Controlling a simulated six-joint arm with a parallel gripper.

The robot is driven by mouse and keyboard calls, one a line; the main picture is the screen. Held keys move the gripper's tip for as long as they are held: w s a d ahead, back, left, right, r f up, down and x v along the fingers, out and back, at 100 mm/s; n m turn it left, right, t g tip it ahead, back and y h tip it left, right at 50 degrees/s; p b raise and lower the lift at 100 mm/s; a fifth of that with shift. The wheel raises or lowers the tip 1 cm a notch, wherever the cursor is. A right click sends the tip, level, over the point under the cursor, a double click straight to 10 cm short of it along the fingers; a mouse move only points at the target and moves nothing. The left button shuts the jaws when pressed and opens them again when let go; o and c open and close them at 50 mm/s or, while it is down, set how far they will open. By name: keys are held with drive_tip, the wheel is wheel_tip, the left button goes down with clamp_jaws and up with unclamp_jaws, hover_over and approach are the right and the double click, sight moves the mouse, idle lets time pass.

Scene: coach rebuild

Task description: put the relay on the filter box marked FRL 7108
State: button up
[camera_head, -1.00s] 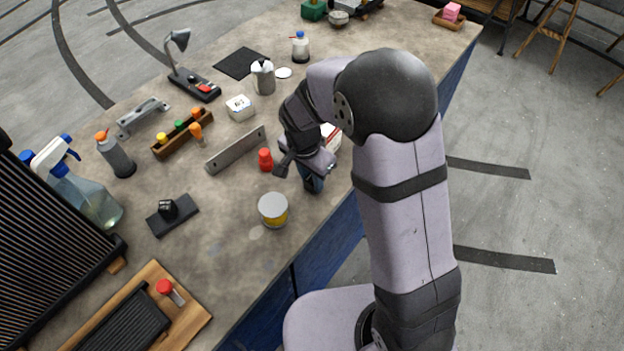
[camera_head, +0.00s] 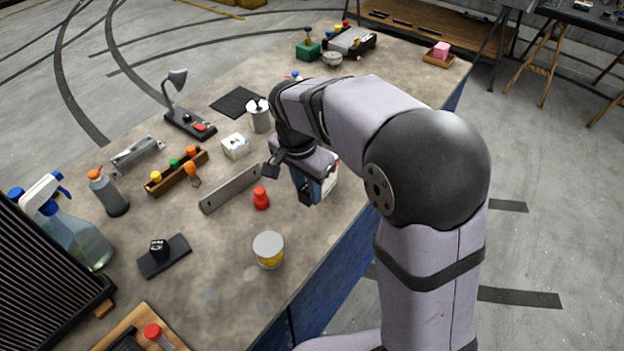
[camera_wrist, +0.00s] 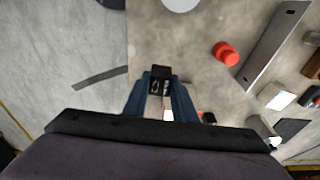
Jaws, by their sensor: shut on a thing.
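My gripper (camera_head: 290,182) is over the right edge of the workbench, its blue fingers shut on a small black block, likely the relay (camera_wrist: 160,80). A white box (camera_head: 235,147) with dark marks on top stands farther left. I cannot read FRL 7108 on either box.
A black block sits on a dark pad (camera_head: 176,262) at left. Bare bench lies between the pad and the can.

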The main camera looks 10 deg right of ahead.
drive_tip(key=w+d+r+p, duration=0.4)
drive_tip(key=w+r+p, duration=0.1)
drive_tip(key=w+r, duration=0.65)
drive_tip(key=shift+n, duration=0.3)
drive_tip(key=shift+w+f+p, duration=0.2)
drive_tip(key=shift+f+p, duration=0.6)
drive_tip(key=shift+f, duration=1.85)
drive_tip(key=shift+w+f+p, duration=0.15)
drive_tip(key=shift+f+p, duration=0.6)
drive_tip(key=shift+f, duration=1.9)
drive_tip(key=shift+f, duration=0.1)
drive_tip(key=shift+f, duration=0.1)
drive_tip(key=o, duration=1)
drive_tip(key=shift+o, duration=0.2)
wheel_tip(320, 180, up, 12)
drive_tip(key=s+a+b, duration=0.1)
drive_tip(key=b, duration=0.1)
drive_tip(key=shift+b, duration=0.4)
